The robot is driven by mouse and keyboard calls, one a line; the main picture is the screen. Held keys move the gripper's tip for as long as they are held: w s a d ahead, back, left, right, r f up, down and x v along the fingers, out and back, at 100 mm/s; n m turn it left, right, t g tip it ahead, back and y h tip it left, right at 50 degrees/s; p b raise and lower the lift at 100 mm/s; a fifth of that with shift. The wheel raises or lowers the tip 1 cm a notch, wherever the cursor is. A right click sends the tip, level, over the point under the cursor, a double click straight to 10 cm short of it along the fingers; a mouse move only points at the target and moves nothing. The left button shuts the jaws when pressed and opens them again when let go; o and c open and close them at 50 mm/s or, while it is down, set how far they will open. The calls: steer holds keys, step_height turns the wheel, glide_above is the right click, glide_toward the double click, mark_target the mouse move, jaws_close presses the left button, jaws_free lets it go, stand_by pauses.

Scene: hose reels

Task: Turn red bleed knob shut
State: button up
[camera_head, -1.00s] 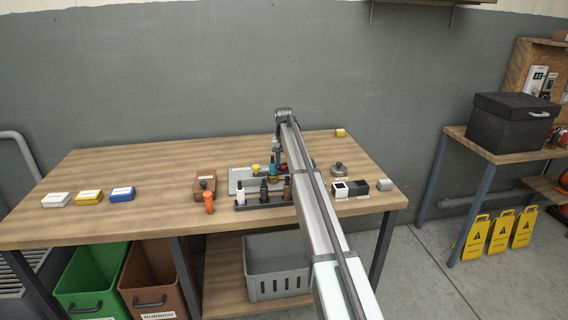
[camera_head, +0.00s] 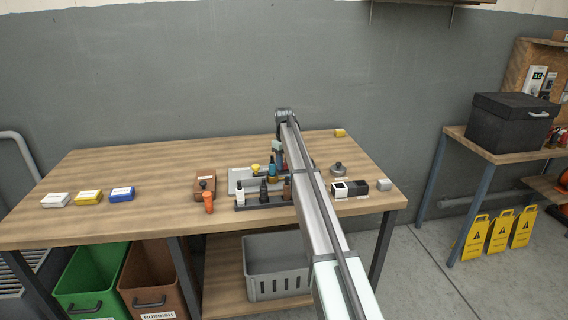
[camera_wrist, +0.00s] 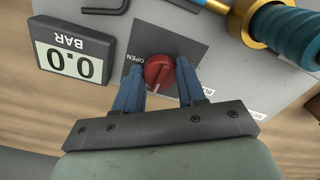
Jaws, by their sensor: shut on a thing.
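The red bleed knob (camera_wrist: 158,71) sits on a dark square plate on a grey panel (camera_wrist: 205,20) in the wrist view. The knob's ridge lies tilted in the picture. In the head view, my arm hides the knob; the panel (camera_head: 238,181) shows partly on the bench.
A gauge (camera_wrist: 73,53) reading 0.0 BAR is left of the knob. A teal and brass fitting (camera_wrist: 285,30) stands close at the right. A black rack (camera_head: 262,205) of small bottles stands in front of the panel.

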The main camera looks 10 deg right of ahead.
mark_target(284, 163)
steer(key=shift+n, duration=0.4)
steer(key=o, duration=1.1)
steer(key=shift+c, duration=0.2)
step_height(284, 163, up, 14)
steer(key=shift+d+f, duration=0.1)
steer(key=shift+f, duration=0.05)
